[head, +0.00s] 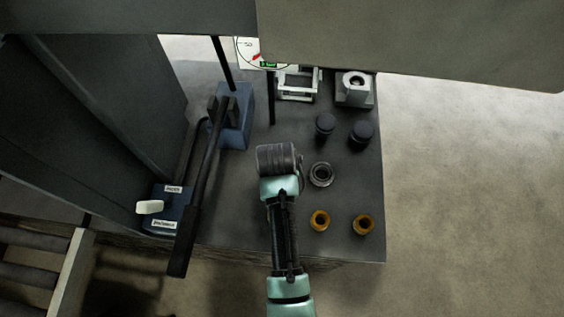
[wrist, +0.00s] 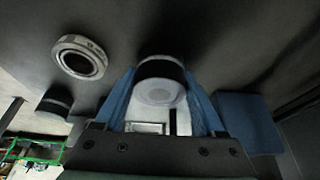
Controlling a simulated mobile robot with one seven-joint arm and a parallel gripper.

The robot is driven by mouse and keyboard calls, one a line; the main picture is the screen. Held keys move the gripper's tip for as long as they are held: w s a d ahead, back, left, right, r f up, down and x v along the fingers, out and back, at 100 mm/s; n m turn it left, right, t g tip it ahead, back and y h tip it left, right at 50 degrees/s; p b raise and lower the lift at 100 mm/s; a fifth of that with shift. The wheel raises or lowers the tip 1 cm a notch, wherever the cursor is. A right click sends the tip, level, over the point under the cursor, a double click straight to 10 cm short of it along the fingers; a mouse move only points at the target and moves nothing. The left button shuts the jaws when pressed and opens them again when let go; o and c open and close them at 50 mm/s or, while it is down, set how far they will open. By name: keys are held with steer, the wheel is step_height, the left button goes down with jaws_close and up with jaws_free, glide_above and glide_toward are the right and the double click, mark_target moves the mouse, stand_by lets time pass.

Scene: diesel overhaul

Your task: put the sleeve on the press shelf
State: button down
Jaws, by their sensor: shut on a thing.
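My gripper's blue fingers (wrist: 160,108) are shut on a short dark round piece with a pale grey round end, seen in the wrist view. I take this piece to be the sleeve (wrist: 160,68). In the head view my wrist covers the fingers and the held piece. My wrist is above the dark grey top (head: 240,222), left of a loose grey ring (head: 321,175), which also shows in the wrist view (wrist: 80,60). I cannot tell which surface is the press shelf, or whether the held piece touches anything.
Two black cylinders (head: 325,124) (head: 362,132) and two brass rings (head: 320,220) (head: 363,224) stand to the right. A metal frame (head: 297,84) and a holed block (head: 354,88) are behind. A blue pump (head: 234,118) with a long black lever (head: 190,220) is left.

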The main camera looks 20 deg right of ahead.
jaws_free()
steer(key=shift+f, duration=0.1)
steer(key=v, duration=1.2)
steer(key=shift+p, duration=0.4)
steer(key=shift+s, duration=0.1)
